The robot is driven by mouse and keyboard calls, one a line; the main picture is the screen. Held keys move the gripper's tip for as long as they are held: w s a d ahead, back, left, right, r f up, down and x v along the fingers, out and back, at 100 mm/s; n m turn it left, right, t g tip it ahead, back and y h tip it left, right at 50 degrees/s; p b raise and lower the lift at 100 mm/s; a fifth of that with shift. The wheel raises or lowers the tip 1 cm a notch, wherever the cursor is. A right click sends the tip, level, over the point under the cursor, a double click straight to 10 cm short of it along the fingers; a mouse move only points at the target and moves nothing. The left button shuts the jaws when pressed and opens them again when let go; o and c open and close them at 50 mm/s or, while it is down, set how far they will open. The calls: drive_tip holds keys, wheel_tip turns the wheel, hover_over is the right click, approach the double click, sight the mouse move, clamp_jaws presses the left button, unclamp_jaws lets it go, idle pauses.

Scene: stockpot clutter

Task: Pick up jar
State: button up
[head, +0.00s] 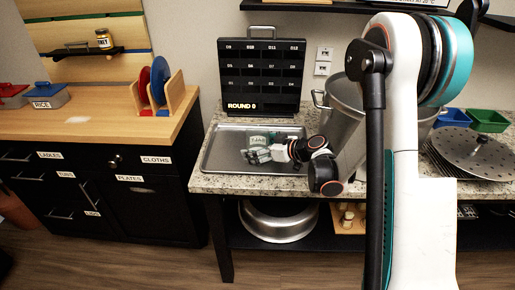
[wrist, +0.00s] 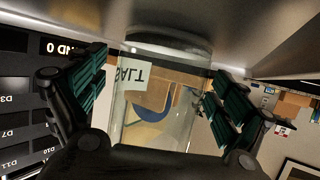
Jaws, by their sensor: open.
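A clear glass jar (wrist: 172,124) fills the middle of the wrist view, upside down in the picture. Its white label appears to read SALT. In the head view the jar (head: 258,140) is on the metal tray (head: 222,160), partly hidden by my gripper (head: 264,155). In the wrist view my gripper (wrist: 158,100) is open, with one teal-padded finger on each side of the jar. There is a gap beside the right finger; contact at the left finger is unclear. A second, small honey jar (head: 104,40) stands on the wall shelf at upper left.
A black slotted board (head: 261,75) reading ROUND 0 stands behind the tray. A large stockpot (head: 340,112) stands right of it. A perforated lid (head: 474,148) and bins (head: 488,121) are farther right. The tray's left part is bare.

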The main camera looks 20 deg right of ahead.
drive_tip(key=c, duration=1.4)
drive_tip(key=shift+o, duration=0.2)
